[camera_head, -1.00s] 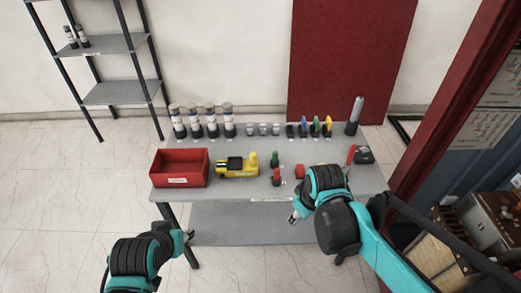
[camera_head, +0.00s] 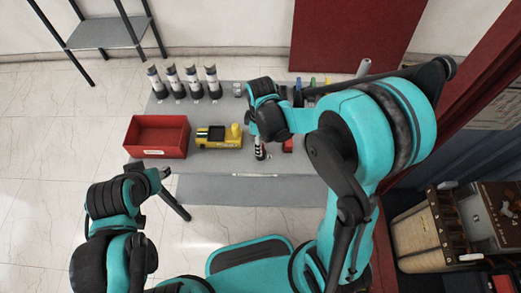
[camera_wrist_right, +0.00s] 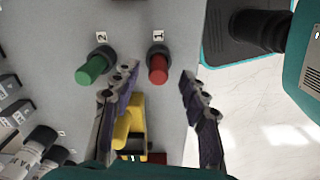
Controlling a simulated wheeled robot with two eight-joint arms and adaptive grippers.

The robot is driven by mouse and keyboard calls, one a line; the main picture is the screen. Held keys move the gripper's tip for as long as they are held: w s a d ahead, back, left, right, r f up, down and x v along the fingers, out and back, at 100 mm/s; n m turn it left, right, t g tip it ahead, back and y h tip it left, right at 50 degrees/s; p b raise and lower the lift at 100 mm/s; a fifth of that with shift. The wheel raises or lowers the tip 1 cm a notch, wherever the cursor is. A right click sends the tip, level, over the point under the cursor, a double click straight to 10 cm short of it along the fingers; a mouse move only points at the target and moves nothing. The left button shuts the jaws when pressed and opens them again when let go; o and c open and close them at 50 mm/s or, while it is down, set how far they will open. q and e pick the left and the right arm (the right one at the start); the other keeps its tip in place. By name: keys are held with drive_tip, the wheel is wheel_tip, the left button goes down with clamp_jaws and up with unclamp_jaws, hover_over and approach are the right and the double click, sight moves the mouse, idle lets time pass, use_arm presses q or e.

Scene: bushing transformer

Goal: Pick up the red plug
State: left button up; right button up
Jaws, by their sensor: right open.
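The red plug (camera_wrist_right: 158,66) stands in a dark round base beside the label 1 in the right wrist view. My right gripper (camera_wrist_right: 160,76) is open, with one finger on each side of the red plug in that view; I cannot tell whether they touch it. In the head view my right gripper (camera_head: 259,151) is over the front of the table and hides most of the plug area. A green plug (camera_wrist_right: 93,70) in a similar base stands beside the label 2, outside the fingers. My left gripper (camera_head: 163,174) is by the table's front left corner, its jaws unclear.
A red bin (camera_head: 157,152) and a yellow tool (camera_head: 219,137) are on the grey table left of my right gripper. Several tall grey-and-white cylinders (camera_head: 192,82) stand at the back. Another red thing (camera_head: 287,146) is just right of my right gripper.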

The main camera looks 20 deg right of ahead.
wheel_tip(320, 180, down, 4)
drive_tip(key=shift+w+r+b, duration=0.15)
drive_tip(key=shift+r+b, duration=0.05)
drive_tip(key=shift+b, duration=0.45)
drive_tip(key=shift+r, duration=0.1)
clamp_jaws()
drive_tip(key=shift+r, duration=0.1)
